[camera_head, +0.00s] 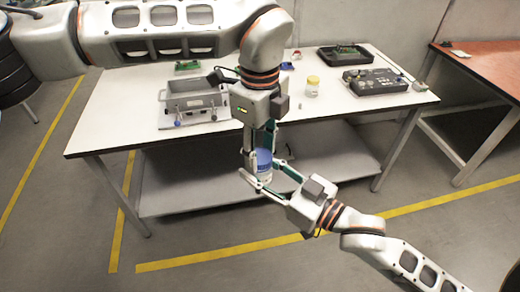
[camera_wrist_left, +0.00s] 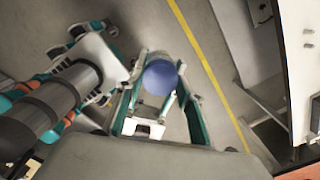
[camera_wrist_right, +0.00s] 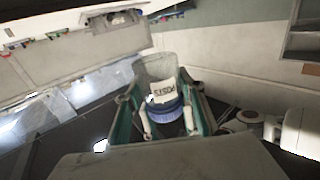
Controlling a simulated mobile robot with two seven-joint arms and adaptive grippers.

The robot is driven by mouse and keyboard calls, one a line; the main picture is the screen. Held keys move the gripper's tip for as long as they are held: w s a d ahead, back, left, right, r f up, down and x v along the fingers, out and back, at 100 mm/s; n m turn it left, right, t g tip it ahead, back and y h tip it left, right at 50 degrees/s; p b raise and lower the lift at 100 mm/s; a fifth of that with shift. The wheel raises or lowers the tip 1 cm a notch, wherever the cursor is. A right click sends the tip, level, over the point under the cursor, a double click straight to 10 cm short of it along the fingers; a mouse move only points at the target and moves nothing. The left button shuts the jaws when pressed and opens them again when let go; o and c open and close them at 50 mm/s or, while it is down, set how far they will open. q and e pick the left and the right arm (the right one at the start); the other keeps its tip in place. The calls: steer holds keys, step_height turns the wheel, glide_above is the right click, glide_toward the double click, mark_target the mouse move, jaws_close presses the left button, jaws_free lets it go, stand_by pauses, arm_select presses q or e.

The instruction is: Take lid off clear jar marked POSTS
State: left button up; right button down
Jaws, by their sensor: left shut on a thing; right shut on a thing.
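The clear jar (camera_head: 264,176) has a blue lid (camera_head: 264,157) and is held in the air in front of the white table. In the right wrist view the jar (camera_wrist_right: 155,68) shows its POSTS label, upside down, with the lid (camera_wrist_right: 170,110) nearer the camera. My left gripper (camera_head: 262,148) comes from above, its fingers on either side of the lid, which also shows in the left wrist view (camera_wrist_left: 160,77). My right gripper (camera_head: 263,178) comes from the lower right and is shut on the jar's body. I cannot see a gap between lid and jar.
A wooden-topped table (camera_head: 490,65) stands at right. Open floor lies in front.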

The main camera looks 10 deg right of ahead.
arm_select(q)
steer(key=n, duration=0.5)
steer(key=shift+w, duration=0.1)
steer(key=shift+r, duration=0.25)
stand_by(0.3)
steer(key=shift+r, duration=0.8)
steer(key=shift+r, duration=0.1)
